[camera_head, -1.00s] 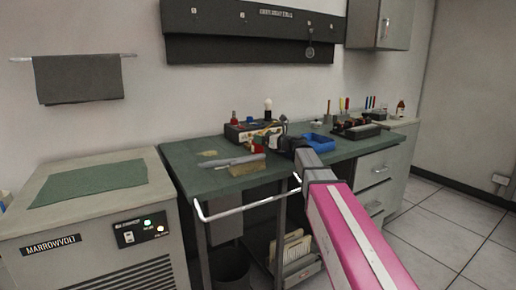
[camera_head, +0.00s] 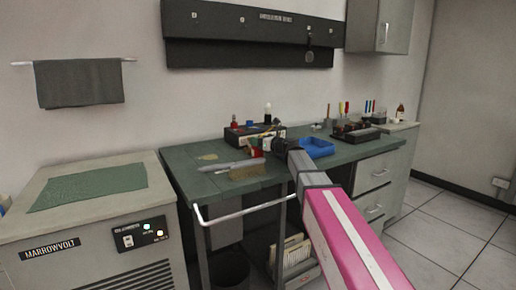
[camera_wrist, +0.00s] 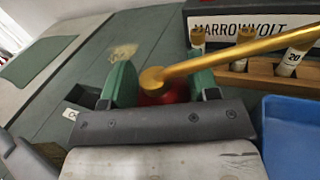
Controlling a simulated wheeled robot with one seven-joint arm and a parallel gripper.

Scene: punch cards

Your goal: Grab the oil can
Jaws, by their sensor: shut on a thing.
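The oil can has a red body (camera_wrist: 168,97) and a long brass spout (camera_wrist: 240,56) that points up and right in the wrist view. My gripper (camera_wrist: 160,84) has its green fingertips on either side of the can, shut on it. The can's lower part is hidden behind the gripper's dark crossbar. In the head view my gripper (camera_head: 268,146) is over the green workbench (camera_head: 200,165), with a small patch of red at it. I cannot tell whether the can touches the bench.
A blue tray (camera_head: 317,147) is just right of my gripper. A wooden rack with labelled vials (camera_wrist: 262,82) stands close by, before a dark MARROWVOLT box (camera_wrist: 250,20). A brush (camera_head: 245,172) lies near the bench's front edge. A dark tool holder (camera_head: 357,133) is farther right.

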